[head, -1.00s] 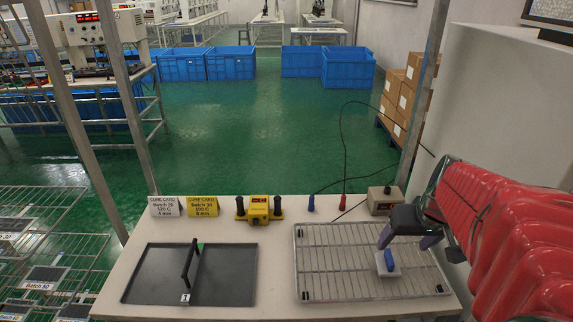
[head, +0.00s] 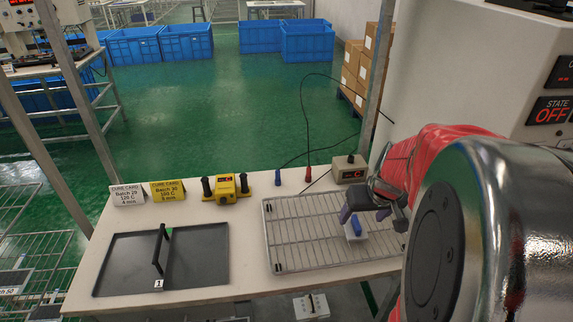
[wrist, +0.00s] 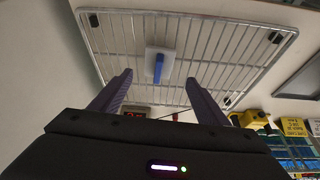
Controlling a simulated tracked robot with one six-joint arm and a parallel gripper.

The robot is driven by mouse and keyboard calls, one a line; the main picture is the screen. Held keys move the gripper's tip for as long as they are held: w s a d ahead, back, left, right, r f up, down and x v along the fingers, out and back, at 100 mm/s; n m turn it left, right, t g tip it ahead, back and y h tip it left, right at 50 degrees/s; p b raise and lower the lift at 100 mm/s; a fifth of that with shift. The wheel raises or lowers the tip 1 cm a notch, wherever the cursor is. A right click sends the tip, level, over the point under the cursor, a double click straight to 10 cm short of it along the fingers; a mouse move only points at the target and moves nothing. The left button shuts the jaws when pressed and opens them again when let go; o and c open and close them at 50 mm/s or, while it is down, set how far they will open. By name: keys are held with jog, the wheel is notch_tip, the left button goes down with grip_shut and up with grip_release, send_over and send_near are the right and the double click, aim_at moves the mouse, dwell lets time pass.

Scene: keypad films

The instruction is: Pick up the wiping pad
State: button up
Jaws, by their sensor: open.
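The wiping pad (head: 355,230) is a small white block with a blue grip on top. It lies on the wire rack (head: 290,258) at the right of the bench. My gripper (head: 365,212) is open, with its dark purple fingers just above and behind the pad in the head view. In the wrist view the pad (wrist: 159,65) shows beyond and between the spread fingertips of my gripper (wrist: 159,78), with nothing held. The gap between fingers and pad is hard to judge.
A black tray (head: 205,265) with an upright handle is on the bench's left. Two cure cards (head: 168,190), a yellow device (head: 226,188) and a beige box (head: 349,168) with cables stand along the back. A large beige cabinet (head: 470,60) rises at the right.

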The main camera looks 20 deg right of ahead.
aim_at(358, 225)
jog(key=shift+x, duration=0.95)
jog(key=shift+x, duration=2.6)
jog(key=shift+s+d, duration=0.1)
jog(key=shift+c, duration=0.5)
jog(key=c, duration=1)
notch_tip(358, 225, up, 10)
jog(key=shift+r, duration=0.1)
